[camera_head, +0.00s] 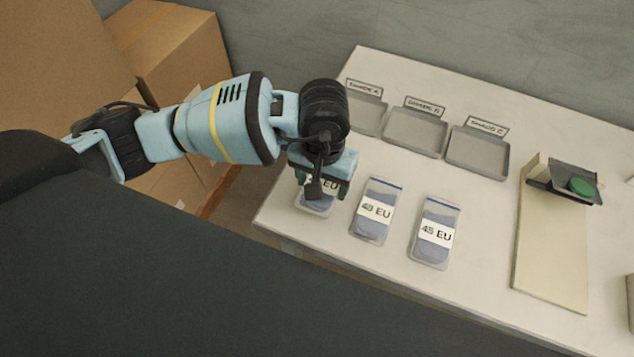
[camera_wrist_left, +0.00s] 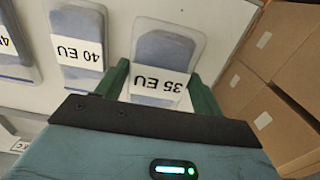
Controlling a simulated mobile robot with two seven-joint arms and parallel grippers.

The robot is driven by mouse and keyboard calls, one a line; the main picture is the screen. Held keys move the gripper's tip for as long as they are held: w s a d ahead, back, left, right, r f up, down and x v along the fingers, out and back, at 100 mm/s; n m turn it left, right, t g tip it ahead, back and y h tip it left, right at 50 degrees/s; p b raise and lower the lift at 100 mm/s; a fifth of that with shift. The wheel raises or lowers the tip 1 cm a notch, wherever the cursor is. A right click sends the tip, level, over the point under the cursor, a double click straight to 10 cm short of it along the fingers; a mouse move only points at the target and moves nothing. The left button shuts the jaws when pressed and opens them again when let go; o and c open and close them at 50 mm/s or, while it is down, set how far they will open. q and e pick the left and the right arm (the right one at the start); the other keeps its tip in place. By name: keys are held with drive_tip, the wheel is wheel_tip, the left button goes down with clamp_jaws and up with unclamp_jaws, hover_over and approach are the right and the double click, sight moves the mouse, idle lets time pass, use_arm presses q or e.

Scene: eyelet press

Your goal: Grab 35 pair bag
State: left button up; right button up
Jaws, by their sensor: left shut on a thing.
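The 35 EU bag (camera_head: 315,203) is a clear pack with blue contents and a white label, at the left end of a row of bags on the white table. It also shows in the left wrist view (camera_wrist_left: 165,55), with its label reading 35 EU. My left gripper (camera_head: 322,190) is over it from above, its green fingers on either side of the bag, shut on it. The bag appears to be at table level; I cannot tell if it is lifted. The gripper hides part of it in the head view. My right gripper is not in view.
The 40 EU bag (camera_head: 375,210) and 45 EU bag (camera_head: 435,232) lie to the right. Three grey trays (camera_head: 415,131) with labels stand behind. A beige board (camera_head: 550,250) with a green button (camera_head: 581,187) is at right. Cardboard boxes (camera_head: 165,50) stand left of the table.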

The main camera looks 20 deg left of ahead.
use_arm(q)
drive_tip(key=s+d, duration=0.1)
drive_tip(key=d, duration=0.3)
drive_tip(key=s+d+b, duration=0.1)
drive_tip(key=s+d, duration=0.1)
drive_tip(key=d, duration=0.3)
drive_tip(key=s+d+r+b, duration=0.1)
drive_tip(key=d, duration=0.4)
drive_tip(key=shift+s+r, duration=0.1)
drive_tip(key=shift+s, duration=0.2)
